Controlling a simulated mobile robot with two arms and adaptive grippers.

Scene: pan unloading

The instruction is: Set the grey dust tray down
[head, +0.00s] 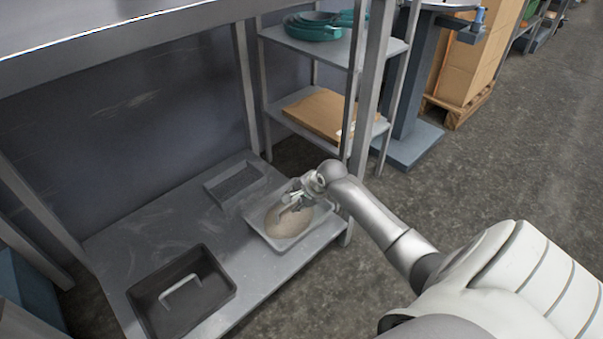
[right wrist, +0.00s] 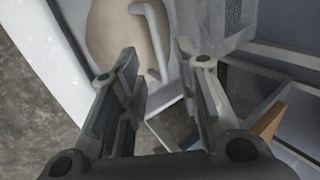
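The grey dust tray (head: 281,246) sits on the low metal shelf, at its right front part, and looks level. A beige heap of dust (head: 284,222) lies in it. My right gripper (head: 293,198) is at the tray's back right side, over its inside. In the right wrist view my right gripper (right wrist: 160,62) has its fingers apart, with nothing clearly between them. The tray's light handle (right wrist: 153,40) and the dust (right wrist: 112,38) show just beyond the fingertips. Whether a finger touches the tray is hidden. My left gripper is not in view.
A black tray with a light handle (head: 180,291) stands at the shelf's left front. A grey perforated tray (head: 233,183) lies at the back. The shelf's middle (head: 180,222) is clear. A post (head: 368,90) and a rack with cardboard (head: 322,112) stand close behind my right arm.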

